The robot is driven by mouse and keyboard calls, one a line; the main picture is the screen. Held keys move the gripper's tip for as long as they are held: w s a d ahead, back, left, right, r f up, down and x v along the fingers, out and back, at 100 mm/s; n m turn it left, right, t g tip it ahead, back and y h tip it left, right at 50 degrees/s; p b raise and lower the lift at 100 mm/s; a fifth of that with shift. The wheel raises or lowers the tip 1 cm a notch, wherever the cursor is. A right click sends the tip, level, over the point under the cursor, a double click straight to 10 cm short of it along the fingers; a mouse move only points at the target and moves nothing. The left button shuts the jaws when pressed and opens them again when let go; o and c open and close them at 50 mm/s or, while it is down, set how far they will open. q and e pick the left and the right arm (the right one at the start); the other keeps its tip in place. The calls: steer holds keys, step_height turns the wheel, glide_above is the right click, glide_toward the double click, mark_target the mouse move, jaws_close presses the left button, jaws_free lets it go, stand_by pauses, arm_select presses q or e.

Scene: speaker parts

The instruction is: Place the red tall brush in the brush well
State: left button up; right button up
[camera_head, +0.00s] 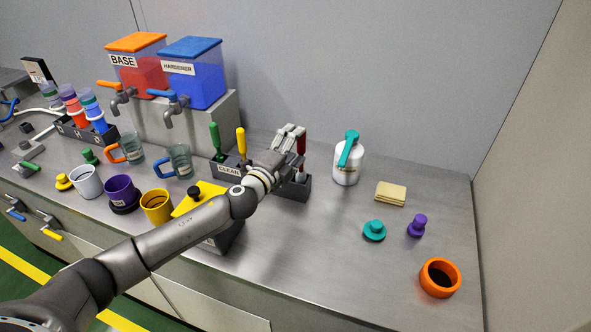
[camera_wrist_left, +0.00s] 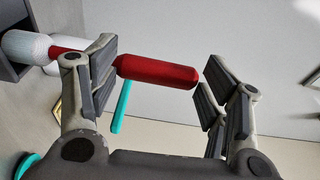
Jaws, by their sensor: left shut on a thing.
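The red tall brush (camera_head: 301,144) is upright, its red handle at the fingers of my left gripper (camera_head: 291,136). The brush well (camera_head: 296,189) is a dark grey box at the right end of the holder row, directly below the brush. The bristle end is at the well's top; I cannot tell how far inside it is. My right gripper is not in view.
A holder labelled CLEAN (camera_head: 229,169) with a green and a yellow brush stands just left of the well. A white bottle with a teal top (camera_head: 347,163) stands to the right.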

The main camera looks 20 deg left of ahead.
arm_select(q)
step_height(320, 180, down, 4)
steer(key=shift+f+b, duration=0.2)
steer(key=shift+b, duration=0.45)
steer(key=shift+f, duration=0.35)
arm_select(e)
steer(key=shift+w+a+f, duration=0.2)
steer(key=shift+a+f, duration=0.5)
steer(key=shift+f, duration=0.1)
arm_select(q)
steer(key=shift+f+b, duration=0.2)
steer(key=shift+b, duration=0.1)
steer(key=o, duration=1.1)
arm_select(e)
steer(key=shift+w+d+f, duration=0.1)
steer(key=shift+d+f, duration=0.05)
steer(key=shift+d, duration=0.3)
arm_select(q)
steer(key=shift+r, duration=0.2)
